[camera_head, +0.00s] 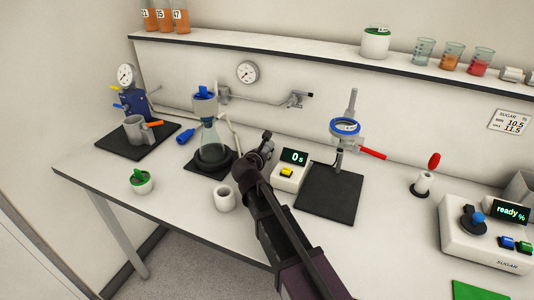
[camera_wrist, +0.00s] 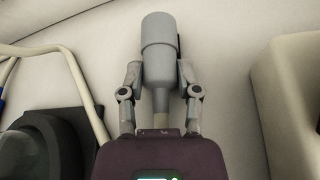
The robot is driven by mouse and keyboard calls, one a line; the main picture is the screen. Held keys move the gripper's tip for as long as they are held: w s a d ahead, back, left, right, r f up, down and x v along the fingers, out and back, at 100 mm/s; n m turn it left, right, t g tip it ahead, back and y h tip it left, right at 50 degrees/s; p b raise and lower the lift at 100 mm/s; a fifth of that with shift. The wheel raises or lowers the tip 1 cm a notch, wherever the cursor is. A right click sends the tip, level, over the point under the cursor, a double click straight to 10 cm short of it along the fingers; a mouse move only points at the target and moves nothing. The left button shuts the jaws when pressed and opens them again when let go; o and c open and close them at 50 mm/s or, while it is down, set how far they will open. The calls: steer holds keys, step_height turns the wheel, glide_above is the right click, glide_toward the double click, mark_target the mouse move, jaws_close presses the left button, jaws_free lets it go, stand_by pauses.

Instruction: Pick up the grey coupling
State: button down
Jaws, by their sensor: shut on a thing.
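The grey coupling (camera_wrist: 158,45), a stepped grey cylinder with a narrower pale stem, lies between the two fingers of my gripper (camera_wrist: 159,72) in the wrist view. The fingers are shut on its sides. In the head view my gripper (camera_head: 263,150) is over the bench between the flask and the timer box. The coupling is hard to make out there, mostly hidden by the gripper and arm. I cannot tell whether it touches the bench.
A glass flask (camera_head: 211,149) stands close left, and a white timer box (camera_head: 290,172) close right. A white cup (camera_head: 225,199) stands in front. A dark mat (camera_head: 325,203) with a blue-ringed stand lies further right. The shelf (camera_head: 300,53) runs above along the wall.

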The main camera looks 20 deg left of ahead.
mark_target(263, 151)
steer(key=shift+r+p, duration=4.85)
steer(key=shift+r, duration=0.15)
steer(key=shift+s, duration=0.1)
